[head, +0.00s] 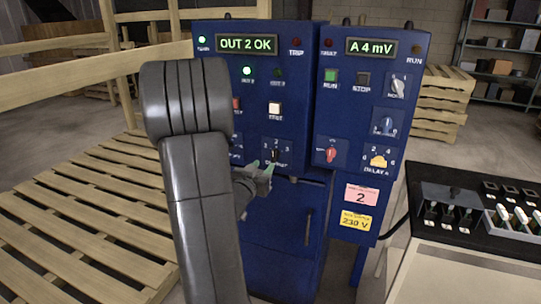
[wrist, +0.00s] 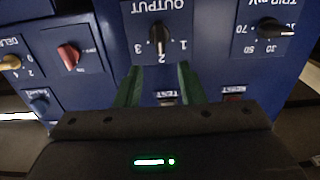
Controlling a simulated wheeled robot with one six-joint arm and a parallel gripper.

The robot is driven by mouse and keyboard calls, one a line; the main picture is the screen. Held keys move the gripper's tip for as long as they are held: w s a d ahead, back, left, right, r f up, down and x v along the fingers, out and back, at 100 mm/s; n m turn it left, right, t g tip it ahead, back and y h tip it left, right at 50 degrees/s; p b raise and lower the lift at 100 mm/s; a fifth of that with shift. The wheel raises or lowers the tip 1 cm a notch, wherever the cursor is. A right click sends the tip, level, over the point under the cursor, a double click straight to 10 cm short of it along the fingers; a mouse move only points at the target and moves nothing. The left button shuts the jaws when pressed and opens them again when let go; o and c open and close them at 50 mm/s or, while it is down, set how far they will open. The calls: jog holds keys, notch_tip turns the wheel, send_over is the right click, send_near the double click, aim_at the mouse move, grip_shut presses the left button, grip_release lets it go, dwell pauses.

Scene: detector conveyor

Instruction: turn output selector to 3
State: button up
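The output selector (wrist: 159,38) is a dark knob on a blue panel, with 1, 2 and 3 around it. The wrist view shows it upside down, with its pointer toward 2. It also shows small in the head view (head: 275,155), partly hidden by my gripper. The display (head: 247,44) reads "OUT 2 OK". My gripper (wrist: 159,82) has two green fingers, apart and with nothing held between them. The fingertips are in front of the panel, just below the selector in the head view (head: 264,172). I cannot tell that they touch it.
Around the selector are a white test button (head: 275,108), a trip mV knob (wrist: 270,28) and a red knob (wrist: 68,56). A second blue cabinet (head: 345,110) stands at right, and a console (head: 470,240) beyond it. Wooden pallets (head: 80,230) lie at left.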

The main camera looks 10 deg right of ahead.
aim_at(273, 155)
jog(key=x, duration=0.8)
jog(key=shift+w+d+p, duration=0.25)
jog(key=shift+p, duration=0.15)
jog(key=c, duration=0.6)
